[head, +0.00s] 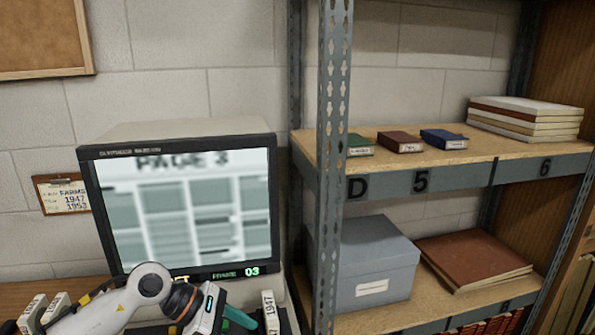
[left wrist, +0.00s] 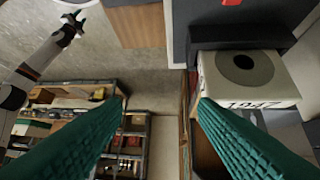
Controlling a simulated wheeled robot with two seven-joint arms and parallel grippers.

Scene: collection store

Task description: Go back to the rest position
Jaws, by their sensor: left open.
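My left gripper (head: 238,318) is low in the head view, in front of the microfilm reader (head: 180,140). In the left wrist view its two teal fingers (left wrist: 161,102) are wide apart with nothing between them. A white box marked 1947 (left wrist: 248,85), with a dark round spot on top, sits beside the right-hand finger; I cannot tell whether they touch. That box also shows in the head view (head: 270,312), just right of the gripper. My right gripper (left wrist: 72,22) is small at the upper left of the wrist view; its jaw state is unclear.
The reader screen shows PAGE 3 and frame 03. White boxes (head: 35,310) stand at the lower left. A metal shelf post (head: 330,150) rises right of the reader. The shelves hold small books (head: 400,142), a grey box (head: 372,265) and a brown folder (head: 472,258).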

